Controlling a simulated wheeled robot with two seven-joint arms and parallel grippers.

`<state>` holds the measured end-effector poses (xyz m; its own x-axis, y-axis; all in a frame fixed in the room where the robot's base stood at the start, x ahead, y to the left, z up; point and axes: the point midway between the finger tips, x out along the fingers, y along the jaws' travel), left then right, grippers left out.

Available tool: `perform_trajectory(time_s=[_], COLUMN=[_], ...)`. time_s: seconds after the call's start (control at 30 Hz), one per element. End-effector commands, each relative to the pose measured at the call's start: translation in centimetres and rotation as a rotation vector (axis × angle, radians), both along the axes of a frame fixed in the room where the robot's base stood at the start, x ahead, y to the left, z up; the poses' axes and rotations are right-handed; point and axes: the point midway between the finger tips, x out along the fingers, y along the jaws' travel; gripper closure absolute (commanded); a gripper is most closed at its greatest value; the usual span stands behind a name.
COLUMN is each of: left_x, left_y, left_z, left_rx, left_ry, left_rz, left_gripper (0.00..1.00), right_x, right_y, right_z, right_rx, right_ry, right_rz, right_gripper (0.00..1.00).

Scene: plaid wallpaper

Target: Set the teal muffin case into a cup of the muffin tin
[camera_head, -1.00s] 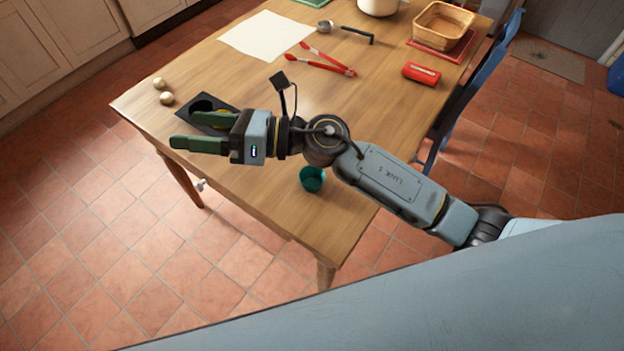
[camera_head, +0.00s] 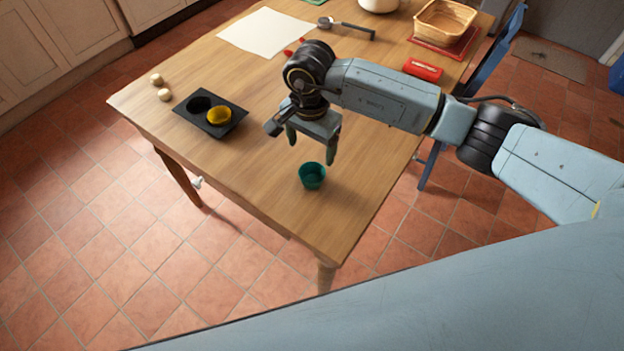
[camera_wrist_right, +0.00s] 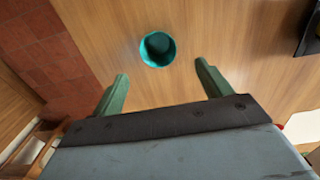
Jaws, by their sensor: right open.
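The teal muffin case (camera_head: 312,176) stands upright on the wooden table near its front corner. In the right wrist view the case (camera_wrist_right: 157,49) lies ahead of the fingertips, between their lines. The black muffin tin (camera_head: 231,125) is to the left on the table; one cup is empty and the other holds a yellow case (camera_head: 219,115). My right gripper (camera_head: 311,158) is open and empty, pointing down above the table, just above and behind the teal case in the head view. In the right wrist view my right gripper (camera_wrist_right: 160,85) has its fingers wide apart. My left gripper is not in view.
Two small round things (camera_head: 160,87) lie at the table's left edge. A white sheet (camera_head: 268,33), a measuring scoop (camera_head: 345,28), a red block (camera_head: 423,68) and a basket (camera_head: 444,22) are farther back. The table between the case and the tin is clear.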

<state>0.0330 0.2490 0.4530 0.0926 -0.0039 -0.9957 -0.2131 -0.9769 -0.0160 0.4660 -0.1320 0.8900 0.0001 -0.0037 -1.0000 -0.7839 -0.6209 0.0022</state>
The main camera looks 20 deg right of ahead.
Motion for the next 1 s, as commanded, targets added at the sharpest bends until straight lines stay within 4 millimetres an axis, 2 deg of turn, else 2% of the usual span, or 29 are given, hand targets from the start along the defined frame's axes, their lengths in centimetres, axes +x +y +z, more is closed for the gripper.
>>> perform_trajectory(time_s=[0.03, 0.13, 0.23, 0.4, 0.7, 0.8, 1.0], left_x=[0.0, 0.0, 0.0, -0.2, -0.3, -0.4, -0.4], left_y=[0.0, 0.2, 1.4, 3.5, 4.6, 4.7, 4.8], left_z=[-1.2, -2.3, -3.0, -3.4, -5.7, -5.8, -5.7], left_rx=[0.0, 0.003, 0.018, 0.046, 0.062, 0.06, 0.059], left_ry=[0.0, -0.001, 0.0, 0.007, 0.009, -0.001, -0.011], left_rz=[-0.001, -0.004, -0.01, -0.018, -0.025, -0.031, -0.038], left_gripper=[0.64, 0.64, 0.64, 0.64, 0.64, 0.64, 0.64], right_x=[-0.1, -0.1, 0.0, -0.1, -0.3, -0.3, -0.3], right_y=[0.0, 0.0, 0.0, 0.0, -0.2, -0.2, -0.2], right_z=[-1.6, -3.5, -4.7, -5.5, -9.6, -10.3, -10.2], right_rx=[0.001, 0.003, 0.002, 0.004, 0.004, 0.004, 0.004], right_ry=[0.002, 0.003, 0.001, 0.002, 0.002, 0.0, 0.0], right_rz=[-0.001, -0.001, -0.002, -0.001, -0.002, -0.002, -0.001], right_gripper=[0.22, 0.22, 0.22, 0.22, 0.22, 0.22, 0.22])
